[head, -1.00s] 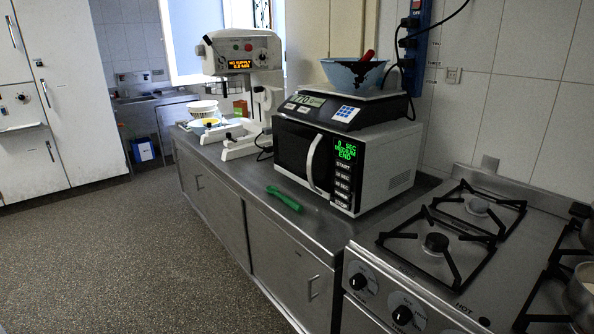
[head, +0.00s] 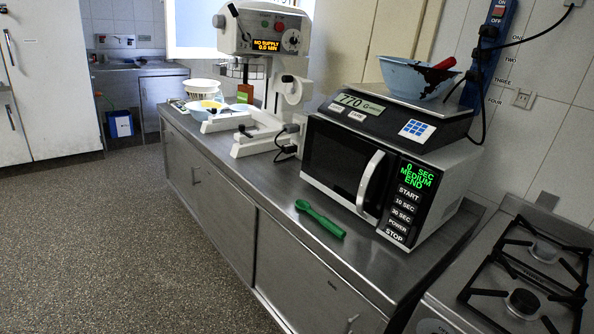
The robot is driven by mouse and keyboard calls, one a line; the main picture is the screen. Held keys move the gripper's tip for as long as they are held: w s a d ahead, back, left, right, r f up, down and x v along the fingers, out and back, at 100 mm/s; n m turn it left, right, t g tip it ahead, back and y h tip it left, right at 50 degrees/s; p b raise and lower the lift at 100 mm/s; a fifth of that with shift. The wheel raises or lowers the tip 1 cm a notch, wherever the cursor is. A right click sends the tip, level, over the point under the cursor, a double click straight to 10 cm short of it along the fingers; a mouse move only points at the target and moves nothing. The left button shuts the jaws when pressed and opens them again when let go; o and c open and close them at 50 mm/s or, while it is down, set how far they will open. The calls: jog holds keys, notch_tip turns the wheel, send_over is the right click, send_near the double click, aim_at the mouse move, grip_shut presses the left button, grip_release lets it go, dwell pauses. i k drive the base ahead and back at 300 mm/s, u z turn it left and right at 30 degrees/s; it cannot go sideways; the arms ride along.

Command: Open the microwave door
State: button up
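The microwave (head: 338,158) stands on the steel counter with its front facing left and toward me. Its door is shut, flush with the front. A curved silver handle (head: 370,184) runs up the door's right side, beside the control panel (head: 408,200) with green lit text and buttons. My gripper is not in view, so I cannot see its fingers or what they hold.
A green scoop (head: 320,219) lies on the steel counter (head: 262,185) in front of the microwave. A scale (head: 395,117) with a blue bowl (head: 412,78) sits on top of the microwave. A white mixer-like machine (head: 265,75) stands left. A stove (head: 510,275) is at right. The floor (head: 110,245) is clear.

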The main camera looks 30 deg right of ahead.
aim_at(356, 171)
jog(key=z, duration=0.2)
jog(key=i, duration=1.2)
jog(key=z, duration=0.7)
